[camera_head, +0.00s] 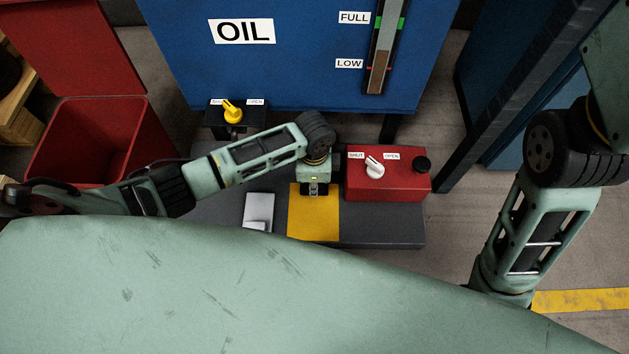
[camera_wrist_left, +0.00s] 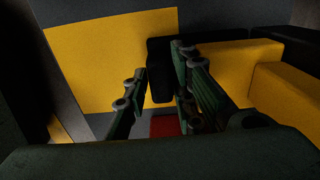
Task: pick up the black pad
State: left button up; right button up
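In the head view, my left gripper (camera_head: 315,189) points down over the yellow mat (camera_head: 313,225) on the dark bench. In the left wrist view, its two fingers (camera_wrist_left: 162,92) stand apart. A black block, probably the black pad (camera_wrist_left: 160,72), shows between them, close to both fingers. I cannot tell whether they touch it. The yellow mat (camera_wrist_left: 105,60) lies behind. In the head view, the pad cannot be made out under the gripper. My right arm is at the right, with its gripper out of sight.
A red box (camera_head: 390,188) with a white SHUT/OPEN knob (camera_head: 374,166) stands right beside the mat. A light grey piece (camera_head: 259,208) lies left of it. The blue oil tank (camera_head: 300,60) and yellow valve handle (camera_head: 232,110) are behind. A red bin (camera_head: 90,140) stands at left.

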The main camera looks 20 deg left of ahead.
pick_arm(q)
jog(key=shift+f, duration=0.25)
grip_shut()
jog(key=shift+r, duration=0.15)
dwell(0.4)
